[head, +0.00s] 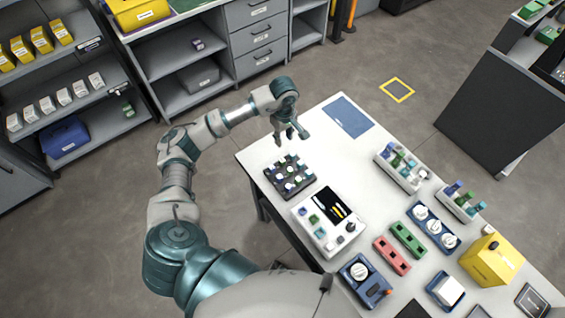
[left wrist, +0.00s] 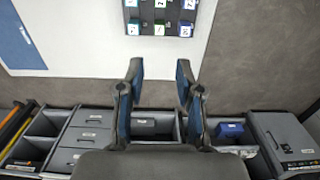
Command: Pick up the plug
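A dark rack (head: 280,187) stands near the left end of the white table (head: 275,210). It holds several small pieces with white, green and blue tops, which may be plugs; I cannot tell which one is meant. Part of the rack (left wrist: 172,31) shows at the top of the left wrist view, beyond the fingertips. My left gripper (head: 291,134) is above the table's far left corner, behind and apart from the rack. In the left wrist view its two fingers (left wrist: 159,72) are spread with nothing between them. My right gripper is in neither view.
A white device (head: 303,226) with a dark screen sits beside the rack. Several blue, red and green holders, connector stands and a yellow box (head: 492,261) fill the table further right. A flat blue mat (head: 348,116) lies at the far end. Shelves stand behind.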

